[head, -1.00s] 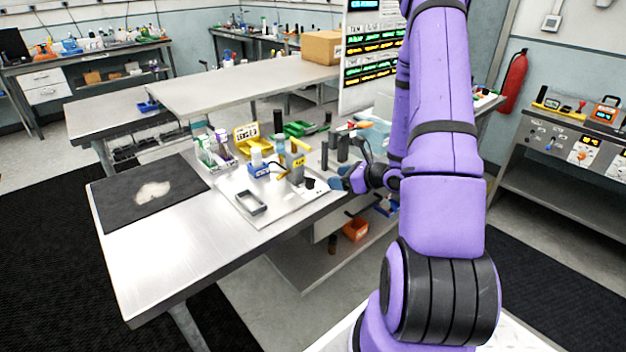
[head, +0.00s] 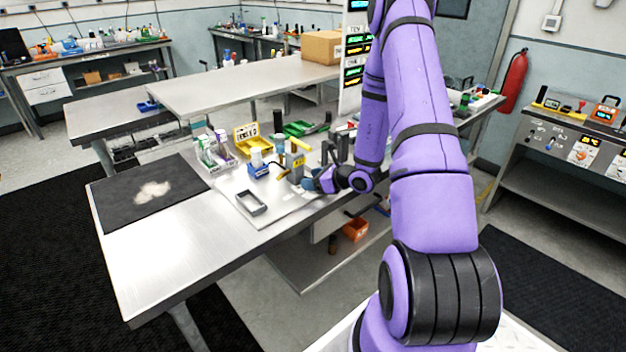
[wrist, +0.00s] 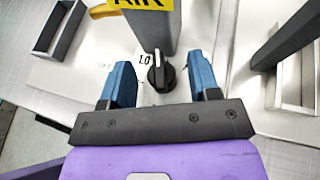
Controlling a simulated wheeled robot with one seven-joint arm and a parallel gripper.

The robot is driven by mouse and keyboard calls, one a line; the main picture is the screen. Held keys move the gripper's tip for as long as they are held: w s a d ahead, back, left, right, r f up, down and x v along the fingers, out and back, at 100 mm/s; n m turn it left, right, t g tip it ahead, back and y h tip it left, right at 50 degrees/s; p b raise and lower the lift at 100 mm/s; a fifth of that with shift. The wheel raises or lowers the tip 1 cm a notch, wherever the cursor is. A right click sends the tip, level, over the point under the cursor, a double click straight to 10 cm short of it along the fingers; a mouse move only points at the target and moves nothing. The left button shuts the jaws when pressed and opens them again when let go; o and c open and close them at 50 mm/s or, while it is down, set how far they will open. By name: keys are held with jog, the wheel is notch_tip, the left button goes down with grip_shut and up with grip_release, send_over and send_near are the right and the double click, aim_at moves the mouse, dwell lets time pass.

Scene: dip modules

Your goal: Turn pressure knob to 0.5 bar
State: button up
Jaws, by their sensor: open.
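The pressure knob (wrist: 159,73) is a black round knob with a pointer, between and just beyond my fingertips in the wrist view. A white label reading "1.0" (wrist: 145,59) sits at its upper left. A grey post (wrist: 150,28) with a yellow "AIR" sign (wrist: 140,3) stands right behind it. My gripper (wrist: 163,75) is open, with one blue finger on each side of the knob and a gap to both. In the head view my gripper (head: 316,181) is at the base of the post, and the knob is hidden there.
A black rectangular frame (head: 251,203) lies on the white plate (head: 270,212). Dark upright posts stand close to the right of my gripper. A blue holder (head: 258,170) and a yellow bin (head: 247,141) stand behind. The table's front left (head: 150,270) is clear.

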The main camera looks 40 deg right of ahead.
jog(key=c, duration=0.9)
jog(key=shift+w+d+n+g+y, duration=0.15)
jog(key=shift+n+g+y, duration=1.25)
jog(key=shift+n+y, duration=1)
jog(key=o, duration=0.9)
jog(key=shift+d, duration=0.1)
jog(key=v, duration=1)
jog(key=shift+s+d+r, duration=0.2)
jog(key=shift+s, duration=0.05)
